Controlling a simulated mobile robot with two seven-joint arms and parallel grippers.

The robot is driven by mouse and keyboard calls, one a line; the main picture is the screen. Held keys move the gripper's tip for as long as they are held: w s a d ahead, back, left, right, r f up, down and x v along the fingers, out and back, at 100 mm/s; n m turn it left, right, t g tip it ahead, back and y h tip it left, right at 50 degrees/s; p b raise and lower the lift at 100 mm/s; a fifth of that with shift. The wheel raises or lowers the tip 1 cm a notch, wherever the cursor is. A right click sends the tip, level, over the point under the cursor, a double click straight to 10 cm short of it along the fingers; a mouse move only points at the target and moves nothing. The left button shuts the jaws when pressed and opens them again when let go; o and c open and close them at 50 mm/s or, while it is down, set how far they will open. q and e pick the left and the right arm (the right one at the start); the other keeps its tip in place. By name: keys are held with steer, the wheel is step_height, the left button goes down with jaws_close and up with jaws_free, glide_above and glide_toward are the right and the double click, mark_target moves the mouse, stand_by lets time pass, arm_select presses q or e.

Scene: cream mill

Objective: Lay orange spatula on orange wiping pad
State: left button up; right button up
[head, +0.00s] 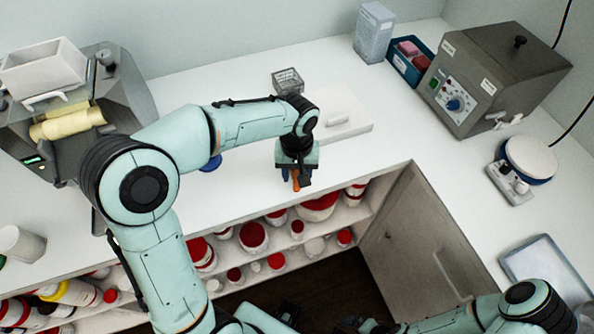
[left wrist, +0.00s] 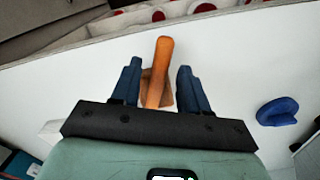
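The orange spatula (left wrist: 163,62) shows in the left wrist view between my left gripper's two blue fingers (left wrist: 158,85), its orange end pointing away from the palm. Gaps show on both sides, so the fingers are open around it, not pressed on it. A duller orange-brown patch (left wrist: 168,90) lies behind or under it; it looks like the wiping pad, but the palm hides part. In the head view my left gripper (head: 296,180) points down over the counter's front part, with a bit of orange (head: 295,181) at its fingers. My right gripper cannot be made out clearly at the bottom edge.
A blue object (left wrist: 278,111) lies on the white counter beside the gripper. A white board (head: 345,122) and a small wire basket (head: 288,80) stand behind. Shelves with red-lidded jars (head: 253,237) are below the front edge. A grey machine (head: 495,75) stands at the right.

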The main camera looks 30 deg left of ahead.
arm_select(q)
steer(key=shift+r, duration=0.1)
arm_select(e)
steer(key=shift+r, duration=0.1)
arm_select(q)
steer(key=shift+r, duration=0.4)
step_height(320, 180, up, 11)
steer(key=p, duration=0.2)
steer(key=shift+r, duration=0.2)
arm_select(e)
steer(key=shift+w+r, duration=0.75)
steer(key=shift+r, duration=0.35)
arm_select(q)
steer(key=shift+f, duration=0.1)
